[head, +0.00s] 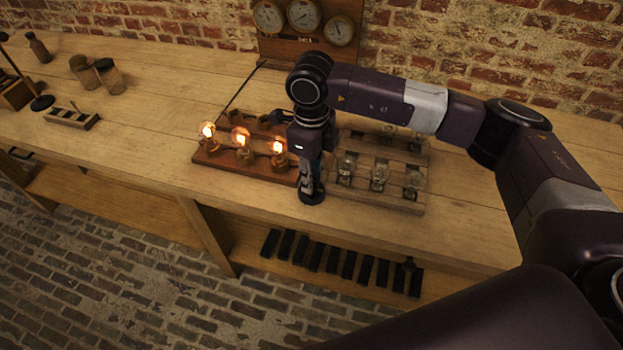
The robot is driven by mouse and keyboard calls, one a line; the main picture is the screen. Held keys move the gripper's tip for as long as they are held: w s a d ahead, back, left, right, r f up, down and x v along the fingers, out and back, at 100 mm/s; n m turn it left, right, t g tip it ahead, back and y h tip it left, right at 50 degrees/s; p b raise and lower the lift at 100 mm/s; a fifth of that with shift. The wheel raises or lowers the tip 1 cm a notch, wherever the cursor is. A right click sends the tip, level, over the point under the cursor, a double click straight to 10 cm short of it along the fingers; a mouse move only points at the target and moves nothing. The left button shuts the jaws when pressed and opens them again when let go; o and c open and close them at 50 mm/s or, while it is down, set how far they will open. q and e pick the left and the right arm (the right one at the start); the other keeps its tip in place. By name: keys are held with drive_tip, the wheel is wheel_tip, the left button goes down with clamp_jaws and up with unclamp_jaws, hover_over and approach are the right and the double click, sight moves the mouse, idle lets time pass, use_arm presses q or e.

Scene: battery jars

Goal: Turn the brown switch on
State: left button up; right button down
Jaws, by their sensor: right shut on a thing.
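My right gripper (311,184) points down near the table's front edge, between two bulb boards. It is shut on a small dark thing with a round base (312,197). The fingers hide much of this thing, so I cannot make out whether it is the brown switch. To its left, a brown wooden board (240,168) carries 3 lit bulbs in its front row. To its right, a greyer wooden board (393,200) carries several unlit bulbs. No other switch is clear to me. My left gripper is not in view.
A panel with 3 dials (332,49) stands at the back by the brick wall. Jars (109,77) and a small wooden rack (72,118) are at the left. The wooden tabletop (150,135) is bare left of the lit board. Dark blocks (330,261) line the shelf below.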

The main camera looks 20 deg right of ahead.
drive_tip(key=shift+w+r+m, duration=0.1)
drive_tip(key=shift+m, duration=0.2)
drive_tip(key=c, duration=1.7)
unclamp_jaws()
wheel_tip(320, 180, up, 12)
drive_tip(key=shift+f, duration=0.1)
